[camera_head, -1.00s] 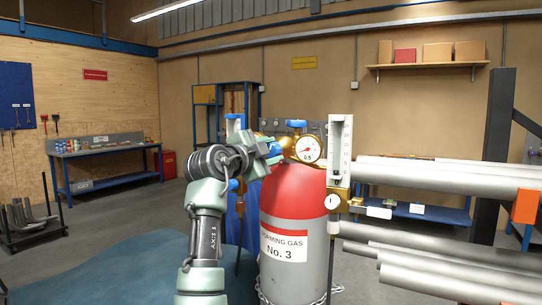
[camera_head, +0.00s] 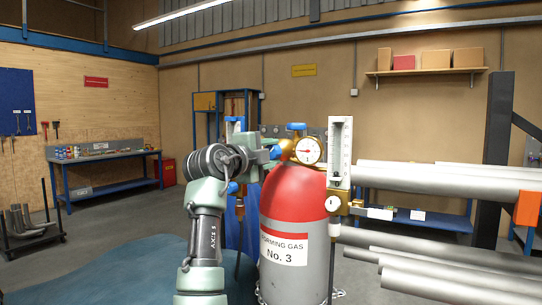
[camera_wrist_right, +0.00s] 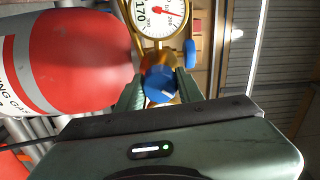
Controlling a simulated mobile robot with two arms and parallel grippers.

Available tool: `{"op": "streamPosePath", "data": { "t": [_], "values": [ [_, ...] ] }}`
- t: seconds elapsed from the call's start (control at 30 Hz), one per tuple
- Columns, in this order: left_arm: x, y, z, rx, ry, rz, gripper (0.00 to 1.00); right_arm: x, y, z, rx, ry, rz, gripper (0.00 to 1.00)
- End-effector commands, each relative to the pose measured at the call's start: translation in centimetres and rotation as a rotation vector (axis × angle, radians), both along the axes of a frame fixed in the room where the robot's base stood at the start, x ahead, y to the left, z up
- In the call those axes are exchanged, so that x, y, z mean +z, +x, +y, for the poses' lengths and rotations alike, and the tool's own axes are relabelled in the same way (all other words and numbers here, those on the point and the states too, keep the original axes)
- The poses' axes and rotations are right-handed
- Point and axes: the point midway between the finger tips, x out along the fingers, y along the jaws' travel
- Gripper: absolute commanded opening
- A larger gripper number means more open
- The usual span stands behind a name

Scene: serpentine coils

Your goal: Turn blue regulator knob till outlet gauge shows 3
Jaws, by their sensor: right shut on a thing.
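The blue regulator knob (camera_wrist_right: 160,86) sits between the two fingers of my right gripper (camera_wrist_right: 161,94) in the right wrist view, on the brass regulator. In the head view my right gripper (camera_head: 268,150) reaches the knob from the left, and a bit of blue shows at its tip. It is shut on the knob. A round gauge (camera_head: 308,150) with a red needle faces the head camera; its number is too small to read. Another gauge face (camera_wrist_right: 160,17) in the right wrist view reads 170; I cannot tell if it is the outlet gauge. My left gripper is out of view.
The regulator is on a red and grey cylinder (camera_head: 290,205) marked No. 3. A flowmeter (camera_head: 340,150) stands right of the gauge, close to grey pipes (camera_head: 440,178). A blue valve handle (camera_head: 297,126) tops the cylinder. A workbench (camera_head: 108,165) stands far left.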

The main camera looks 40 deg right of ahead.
Motion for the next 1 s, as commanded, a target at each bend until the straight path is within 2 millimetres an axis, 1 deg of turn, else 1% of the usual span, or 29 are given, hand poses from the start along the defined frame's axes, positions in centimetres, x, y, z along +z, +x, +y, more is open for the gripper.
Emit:
{"op": "streamPosePath", "data": {
  "t": [0.03,0.13,0.43,0.6,0.7,0.93,1.0],
  "values": [
    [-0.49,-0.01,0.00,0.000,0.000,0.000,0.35,-0.20,-0.02,-0.01,0.000,0.016,-0.054,0.00],
    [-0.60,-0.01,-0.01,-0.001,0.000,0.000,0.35,-0.10,0.00,-0.01,0.000,0.038,-0.131,0.00],
    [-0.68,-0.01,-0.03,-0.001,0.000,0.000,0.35,-0.08,0.01,-0.01,0.000,0.048,-0.166,0.00],
    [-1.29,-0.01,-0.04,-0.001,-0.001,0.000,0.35,-0.14,-0.03,-0.03,0.000,0.102,-0.351,0.00],
    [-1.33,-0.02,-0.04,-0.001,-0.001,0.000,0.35,-0.04,-0.03,-0.03,0.000,0.117,-0.409,0.00],
    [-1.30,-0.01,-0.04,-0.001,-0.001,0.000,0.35,-0.01,-0.01,-0.03,0.000,0.120,-0.416,0.00],
    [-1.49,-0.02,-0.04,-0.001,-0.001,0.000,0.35,-0.07,-0.02,-0.03,0.000,0.132,-0.460,0.00]
  ]
}}
